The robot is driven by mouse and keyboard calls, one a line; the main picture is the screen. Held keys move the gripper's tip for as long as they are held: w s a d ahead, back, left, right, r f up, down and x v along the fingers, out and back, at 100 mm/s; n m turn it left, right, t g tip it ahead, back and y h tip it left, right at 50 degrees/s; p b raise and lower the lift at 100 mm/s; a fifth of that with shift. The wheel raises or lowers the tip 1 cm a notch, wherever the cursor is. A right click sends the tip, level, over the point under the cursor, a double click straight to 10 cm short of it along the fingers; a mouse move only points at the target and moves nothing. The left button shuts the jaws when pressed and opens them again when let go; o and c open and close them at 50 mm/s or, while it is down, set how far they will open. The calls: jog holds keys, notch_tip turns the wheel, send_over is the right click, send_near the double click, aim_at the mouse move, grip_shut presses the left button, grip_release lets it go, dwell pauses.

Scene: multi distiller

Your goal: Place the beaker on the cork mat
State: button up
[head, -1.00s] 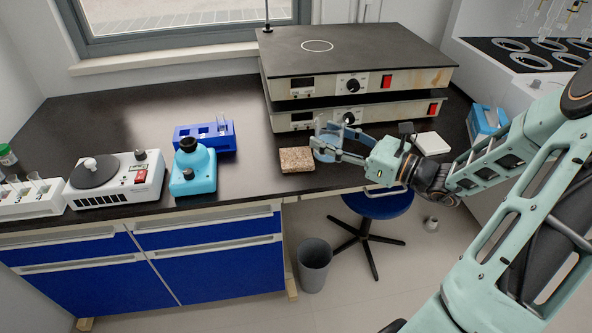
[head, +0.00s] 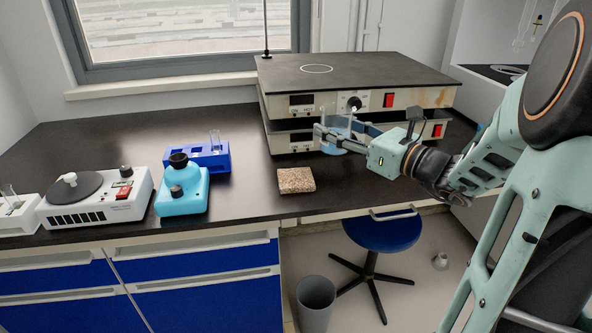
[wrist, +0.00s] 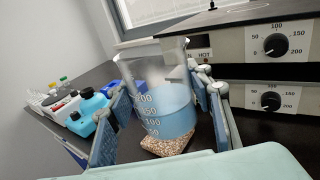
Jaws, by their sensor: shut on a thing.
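The beaker is clear glass with blue liquid and volume marks; in the wrist view the beaker (wrist: 165,110) stands upright between my gripper's two fingers. My gripper (head: 338,137) is shut on the beaker (head: 335,146) in the head view, in front of the stacked hotplates and up and to the right of the mat. The cork mat (head: 296,180) is a small speckled brown square on the black bench near its front edge. In the wrist view the cork mat (wrist: 170,142) shows below and beyond the beaker, partly hidden by it.
Two stacked hotplates (head: 355,80) stand at the back right. A blue bottle-like device (head: 181,192), a blue rack (head: 212,157) and a white stirrer (head: 98,200) stand to the left. The bench around the mat is clear. A blue stool (head: 382,235) is below the edge.

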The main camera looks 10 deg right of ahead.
jog(key=w+a+f+b, duration=0.1)
jog(key=w+a+f, duration=0.1)
jog(key=w+a+f+b, duration=0.1)
jog(key=w+a+f, duration=0.1)
jog(key=f, duration=0.1)
jog(key=w+a+f+b, duration=0.2)
jog(key=a, duration=0.1)
jog(key=shift+a+f, duration=0.1)
jog(key=shift+f, duration=0.15)
jog(key=shift+w+a+f+b, duration=0.15)
jog(key=shift+f+b, duration=0.25)
jog(key=shift+f, duration=0.55)
jog(key=shift+w+a+f+b, duration=0.1)
jog(key=shift+f+b, duration=0.25)
jog(key=shift+f, duration=0.55)
jog(key=shift+f, duration=0.15)
jog(key=o, duration=1.3)
jog(key=shift+s+d, duration=0.1)
jog(key=p+v, duration=0.3)
jog(key=v, duration=0.8)
jog(key=shift+s+d, duration=0.15)
jog(key=shift+s, duration=0.25)
